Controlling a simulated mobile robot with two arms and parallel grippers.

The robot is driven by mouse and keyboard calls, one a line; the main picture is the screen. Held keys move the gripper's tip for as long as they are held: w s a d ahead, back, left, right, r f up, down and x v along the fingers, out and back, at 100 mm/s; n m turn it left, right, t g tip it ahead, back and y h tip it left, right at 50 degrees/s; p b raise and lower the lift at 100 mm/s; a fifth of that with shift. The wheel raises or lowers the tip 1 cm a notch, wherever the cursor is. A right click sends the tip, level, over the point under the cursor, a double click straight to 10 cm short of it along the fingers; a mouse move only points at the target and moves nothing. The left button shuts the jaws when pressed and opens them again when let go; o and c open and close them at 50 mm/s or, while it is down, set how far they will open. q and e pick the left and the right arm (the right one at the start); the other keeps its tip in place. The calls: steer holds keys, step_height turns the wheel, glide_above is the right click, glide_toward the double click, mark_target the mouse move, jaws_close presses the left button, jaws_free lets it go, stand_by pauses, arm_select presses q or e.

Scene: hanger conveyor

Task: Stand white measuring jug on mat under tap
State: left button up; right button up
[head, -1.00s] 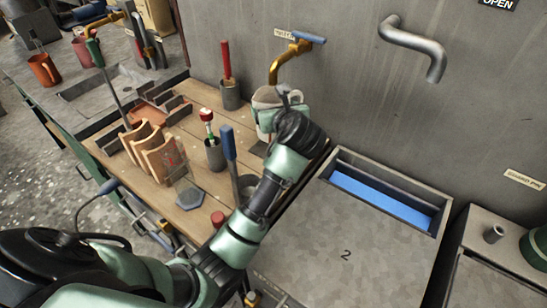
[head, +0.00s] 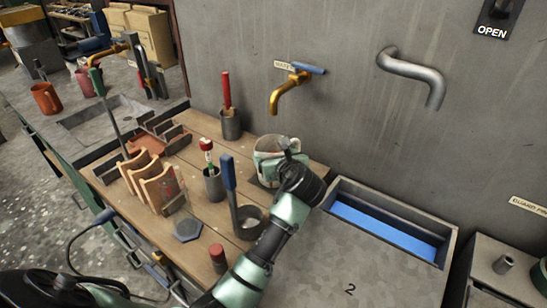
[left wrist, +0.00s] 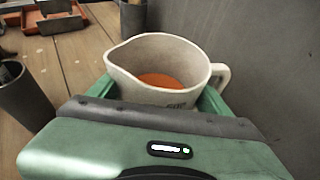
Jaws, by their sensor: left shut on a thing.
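The white measuring jug (head: 268,146) stands upright below the brass tap (head: 281,94) with the blue handle, close to the wall. My left gripper (head: 278,158) is shut on the jug, its green fingers on either side of the body. In the left wrist view the jug (left wrist: 150,52) has its spout to the left, its handle to the right and something orange-brown inside. A dark edge of the mat (head: 254,182) shows at the jug's base; the gripper and jug hide the rest. I cannot tell whether the jug's base touches it. My right gripper is not in view.
On the wooden bench stand a grey cup with a red-handled tool (head: 230,122), a cup with a red-and-white tool (head: 213,183), and a dark pot (head: 250,219) with a blue-handled tool. A blue-lined trough (head: 385,228) lies right of the bench.

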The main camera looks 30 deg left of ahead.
arm_select(q)
steer(key=shift+f, duration=0.15)
steer(key=o, duration=2.1)
steer(key=shift+f, duration=0.15)
steer(key=shift+c, duration=0.2)
steer(key=v, duration=1.2)
